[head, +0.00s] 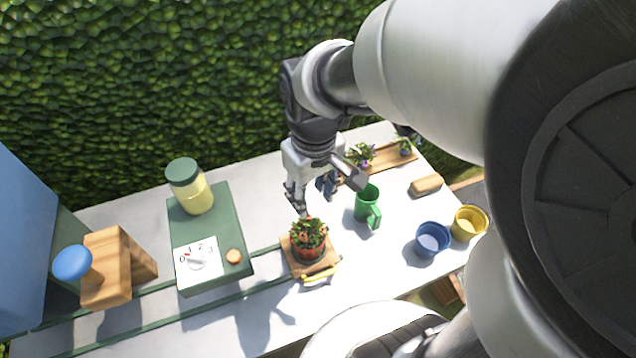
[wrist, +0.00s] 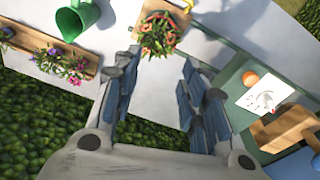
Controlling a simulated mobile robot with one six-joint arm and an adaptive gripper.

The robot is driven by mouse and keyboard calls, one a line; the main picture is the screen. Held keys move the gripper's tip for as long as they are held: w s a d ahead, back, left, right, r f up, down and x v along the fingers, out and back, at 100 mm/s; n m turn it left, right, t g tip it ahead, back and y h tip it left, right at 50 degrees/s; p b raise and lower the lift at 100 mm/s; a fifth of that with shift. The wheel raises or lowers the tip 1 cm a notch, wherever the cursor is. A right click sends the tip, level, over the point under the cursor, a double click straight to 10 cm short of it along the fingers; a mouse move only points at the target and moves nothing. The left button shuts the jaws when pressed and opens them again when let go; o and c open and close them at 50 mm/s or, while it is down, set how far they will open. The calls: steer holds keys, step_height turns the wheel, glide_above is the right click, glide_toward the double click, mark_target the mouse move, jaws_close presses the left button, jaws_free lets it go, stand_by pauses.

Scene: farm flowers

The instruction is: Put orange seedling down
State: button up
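The orange seedling (head: 309,236) is a leafy plant with orange blooms in a reddish pot. It stands upright on a small wooden board (head: 297,265) on the white table. In the wrist view the orange seedling (wrist: 158,34) is beyond my fingertips, near the top centre. My gripper (head: 313,200) is above the table, just behind the plant in the head view, and apart from it. In the wrist view my gripper (wrist: 157,82) has its fingers spread wide with nothing between them.
A green watering can (head: 367,204) stands right of the plant. Blue (head: 432,240) and yellow (head: 470,222) pots are at the right. A wooden tray (head: 392,158) with flowers lies behind. A green dial box (head: 222,225) with a jar (head: 190,188) and a wooden stand (head: 108,265) are left.

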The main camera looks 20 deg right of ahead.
steer(key=s+r+m+t, duration=0.2)
steer(key=s+r, duration=0.5)
steer(key=s, duration=0.5)
steer(key=shift+r+m+t, duration=0.3)
steer(key=shift+t, duration=0.4)
